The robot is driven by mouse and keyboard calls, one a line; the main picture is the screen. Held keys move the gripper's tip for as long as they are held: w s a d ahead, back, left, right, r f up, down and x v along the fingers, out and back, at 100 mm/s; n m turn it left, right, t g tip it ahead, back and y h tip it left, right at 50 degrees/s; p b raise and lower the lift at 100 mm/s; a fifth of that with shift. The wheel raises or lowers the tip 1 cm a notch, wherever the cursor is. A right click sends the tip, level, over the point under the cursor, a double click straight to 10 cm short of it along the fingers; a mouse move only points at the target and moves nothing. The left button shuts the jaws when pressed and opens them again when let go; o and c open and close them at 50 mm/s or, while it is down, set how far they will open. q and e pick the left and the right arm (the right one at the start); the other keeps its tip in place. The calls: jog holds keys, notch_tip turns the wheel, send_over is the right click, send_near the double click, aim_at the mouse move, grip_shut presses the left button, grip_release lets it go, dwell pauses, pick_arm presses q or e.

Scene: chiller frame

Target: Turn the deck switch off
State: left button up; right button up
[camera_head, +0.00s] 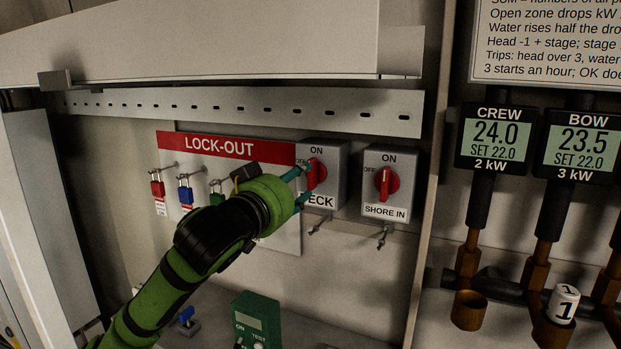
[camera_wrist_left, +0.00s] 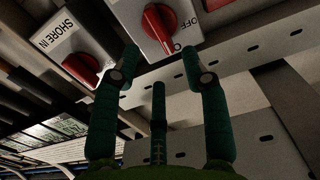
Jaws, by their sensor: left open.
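The deck switch is a grey box (camera_head: 335,176) with a red rotary knob (camera_head: 317,173), marked ON at the top and OFF at the left. Its knob stands about upright, towards ON; its label is partly hidden and reads "ECK". My left gripper (camera_head: 304,186) is open right in front of this box, its teal fingers near the knob. In the left wrist view, the red knob (camera_wrist_left: 160,25) shows ahead, between and just beyond the two spread fingertips (camera_wrist_left: 160,58). Contact with the knob cannot be told. My right gripper is not in view.
The SHORE IN switch (camera_head: 388,184) sits close on the right. The LOCK-OUT board (camera_head: 225,147) with red, blue and green padlocks hangs left, partly behind my arm. A slotted metal rail (camera_head: 240,110) runs above. A green tester (camera_head: 256,320) stands below.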

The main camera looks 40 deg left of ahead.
aim_at(311, 173)
pick_arm(q)
jog(key=p+x, duration=0.2)
jog(key=x, duration=0.3)
jog(key=shift+w+a+r, duration=0.1)
jog(key=shift+w+a+p, duration=0.2)
jog(key=shift+w+p, duration=0.15)
jog(key=shift+w, duration=0.35)
jog(key=shift+f, duration=0.2)
grip_shut()
